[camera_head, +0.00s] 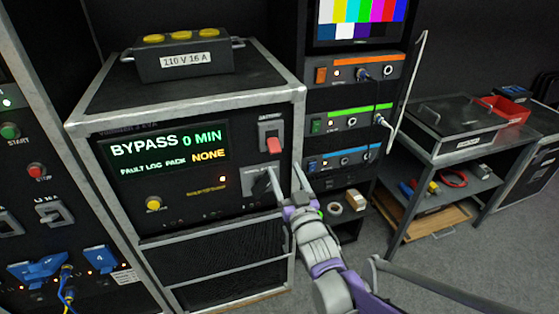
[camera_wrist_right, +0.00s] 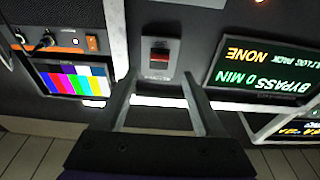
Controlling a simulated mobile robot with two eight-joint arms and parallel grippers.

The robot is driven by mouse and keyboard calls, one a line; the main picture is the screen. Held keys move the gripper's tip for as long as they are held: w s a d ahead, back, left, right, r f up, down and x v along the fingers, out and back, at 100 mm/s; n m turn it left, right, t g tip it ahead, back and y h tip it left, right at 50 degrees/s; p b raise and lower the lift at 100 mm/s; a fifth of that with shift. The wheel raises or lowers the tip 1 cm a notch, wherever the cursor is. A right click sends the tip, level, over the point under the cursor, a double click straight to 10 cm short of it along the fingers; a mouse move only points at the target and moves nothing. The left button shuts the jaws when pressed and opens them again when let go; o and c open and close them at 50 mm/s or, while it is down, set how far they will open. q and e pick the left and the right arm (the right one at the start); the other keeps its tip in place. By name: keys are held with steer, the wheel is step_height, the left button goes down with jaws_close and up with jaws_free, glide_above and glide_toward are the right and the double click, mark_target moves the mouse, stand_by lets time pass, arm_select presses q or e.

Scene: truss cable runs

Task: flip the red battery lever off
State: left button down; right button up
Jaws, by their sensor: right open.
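The red battery lever (camera_head: 274,146) sits on a light plate on the right side of the cabinet front, right of the lit display (camera_head: 165,150). In the wrist view, which is upside down, the red lever (camera_wrist_right: 159,55) shows between and beyond the fingertips. My right gripper (camera_head: 286,178) is open and empty, just below the lever in the head view, in front of the panel. The right gripper (camera_wrist_right: 158,77) appears apart from the lever, with its two fingers spread. My left gripper is not in view.
A grey rotary switch (camera_head: 262,184) sits below the lever, close to the fingers. A yellow button (camera_head: 153,204) is at lower left. A rack with cabled units (camera_head: 352,119) stands right of the cabinet. A side table (camera_head: 462,140) is farther right, with open floor before it.

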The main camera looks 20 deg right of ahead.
steer(key=s, duration=0.3)
steer(key=shift+s+d+f, duration=0.1)
steer(key=shift+s+f, duration=0.15)
steer(key=shift+f, duration=0.1)
steer(key=s+f+g+p, duration=0.2)
steer(key=s+g, duration=0.3)
steer(key=s, duration=0.3)
steer(key=s+f+g+p, duration=0.2)
steer(key=s+f+g, duration=0.3)
steer(key=s, duration=0.3)
steer(key=s+f+g+p, duration=0.2)
steer(key=s+f+g, duration=0.2)
steer(key=s, duration=0.4)
steer(key=shift+s+f+g+h, duration=0.15)
steer(key=shift+f+g+h, duration=0.05)
steer(key=shift+g+h, duration=0.2)
